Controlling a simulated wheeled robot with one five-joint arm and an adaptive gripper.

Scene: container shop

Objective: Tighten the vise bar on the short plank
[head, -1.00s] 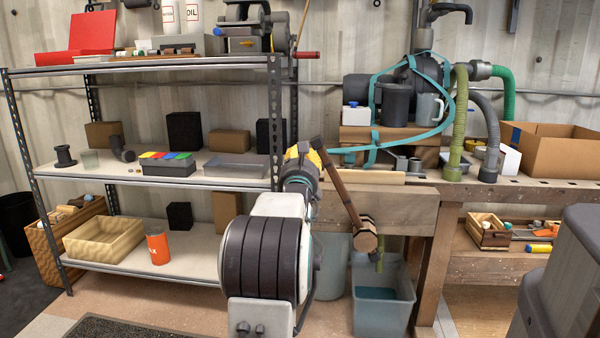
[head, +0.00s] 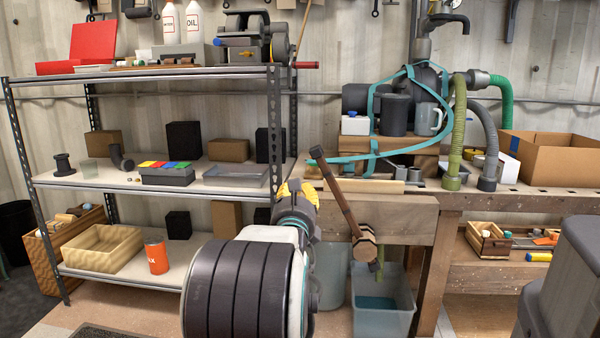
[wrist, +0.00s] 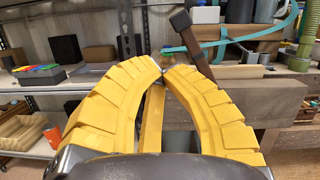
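The vise bar (head: 339,194) is a brown wooden rod with a dark knob at its upper left end. It slants down right to a round wooden hub (head: 364,243) on the front of the vise jaw (head: 400,222). A pale board (head: 372,187), apparently the short plank, lies along the jaw's top edge; I cannot tell how firmly it is held. My gripper (head: 290,186) is left of the bar, below knob height, apart from it in the picture. In the wrist view its yellow fingers (wrist: 162,70) meet at the tips with nothing visible between them; the bar (wrist: 196,47) shows beyond them.
A metal shelf (head: 100,182) with boxes and bins stands close on the left. The workbench (head: 500,193) carries a hose machine, mugs and a cardboard box (head: 555,158). A blue bin (head: 383,312) stands below the vise. A grey object (head: 575,270) fills the right edge.

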